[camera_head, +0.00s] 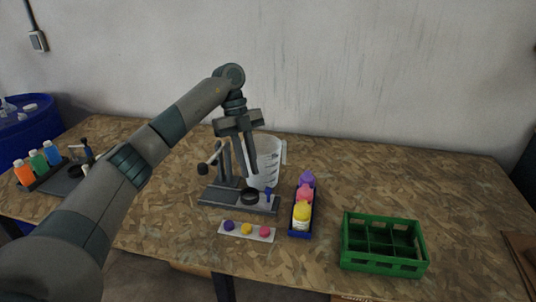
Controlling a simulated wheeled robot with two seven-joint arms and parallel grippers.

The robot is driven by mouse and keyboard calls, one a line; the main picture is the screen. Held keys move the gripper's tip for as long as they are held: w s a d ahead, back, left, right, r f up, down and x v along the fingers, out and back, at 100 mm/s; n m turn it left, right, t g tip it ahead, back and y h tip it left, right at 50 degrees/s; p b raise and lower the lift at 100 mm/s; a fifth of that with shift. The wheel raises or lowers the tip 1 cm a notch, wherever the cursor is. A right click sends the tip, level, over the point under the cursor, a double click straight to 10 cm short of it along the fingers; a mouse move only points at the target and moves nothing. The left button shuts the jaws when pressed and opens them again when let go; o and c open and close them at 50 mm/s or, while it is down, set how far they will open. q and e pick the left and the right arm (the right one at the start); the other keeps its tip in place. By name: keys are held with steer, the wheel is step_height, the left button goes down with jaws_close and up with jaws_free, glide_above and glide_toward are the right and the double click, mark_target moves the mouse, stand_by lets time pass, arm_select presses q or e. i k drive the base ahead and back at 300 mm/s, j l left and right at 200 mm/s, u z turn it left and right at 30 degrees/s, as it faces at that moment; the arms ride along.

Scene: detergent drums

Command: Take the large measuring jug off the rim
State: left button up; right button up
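A large clear measuring jug (270,156) with dark scale marks and a handle on its right stands upright on the wooden table, behind a grey press stand. My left gripper (252,165) points down at the jug's left side, with its fingers overlapping the jug in the picture. The fingers look close together, but I cannot tell whether they are shut or touch the jug. My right gripper is not in view.
The grey press stand (222,196) with a lever is in front of the jug. A blue tray (299,233) of bottles, a white strip (233,233) with coloured caps and a green crate (384,265) lie nearer. Colored bottles (37,160) stand at left. The back right table is clear.

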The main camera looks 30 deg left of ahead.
mark_target(268, 146)
steer(key=i+j, duration=0.15)
steer(key=i, duration=0.25)
steer(key=i+j, duration=0.15)
steer(key=i, duration=0.25)
steer(key=i+j, duration=0.15)
steer(key=i, duration=0.25)
